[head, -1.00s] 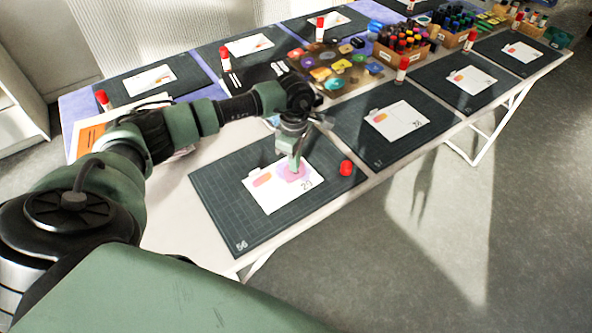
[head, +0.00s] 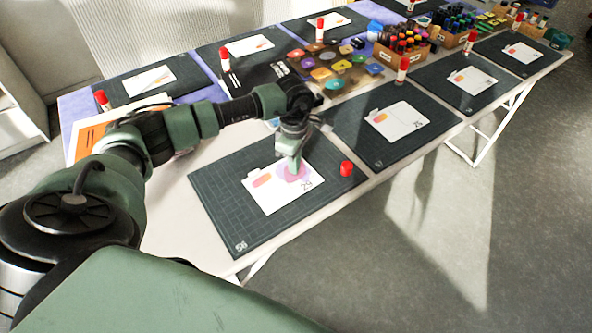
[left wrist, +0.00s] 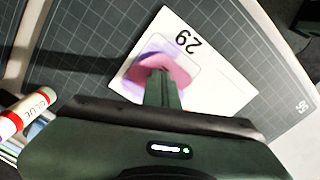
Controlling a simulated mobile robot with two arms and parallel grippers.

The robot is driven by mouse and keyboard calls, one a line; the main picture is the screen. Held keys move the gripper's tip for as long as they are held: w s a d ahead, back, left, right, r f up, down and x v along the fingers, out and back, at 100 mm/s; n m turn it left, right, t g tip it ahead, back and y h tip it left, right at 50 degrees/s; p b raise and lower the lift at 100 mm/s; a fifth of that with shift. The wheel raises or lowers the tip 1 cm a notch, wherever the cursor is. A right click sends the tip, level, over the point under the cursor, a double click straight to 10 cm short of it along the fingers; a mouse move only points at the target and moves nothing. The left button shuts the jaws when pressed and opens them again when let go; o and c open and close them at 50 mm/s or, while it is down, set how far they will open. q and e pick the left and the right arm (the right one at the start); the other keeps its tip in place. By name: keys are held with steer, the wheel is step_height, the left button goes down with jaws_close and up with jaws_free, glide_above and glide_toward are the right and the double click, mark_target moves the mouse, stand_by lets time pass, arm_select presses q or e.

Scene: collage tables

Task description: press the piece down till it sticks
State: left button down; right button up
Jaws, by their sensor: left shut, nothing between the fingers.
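A white card (head: 270,196) marked 29 lies on the dark cutting mat (head: 215,189) marked 56. My left gripper (head: 294,172) is shut, empty, and points down over the piece. Its fingertips (left wrist: 165,75) overlap the piece in the picture; whether they touch it I cannot tell. The fingers hide part of the piece. My right gripper is not in view.
A red cap (head: 347,168) stands on the mat, right of the card. A glue stick (left wrist: 28,112) is at the left in the wrist view. Neighbouring mats hold cards and glue sticks. A palette of coloured pieces (head: 335,66) and marker boxes (head: 402,46) are farther back.

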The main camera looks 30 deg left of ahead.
arm_select(q)
steer(key=shift+r, duration=0.1)
step_height(320, 180, up, 7)
steer(key=p, duration=0.4)
stand_by(0.3)
stand_by(0.5)
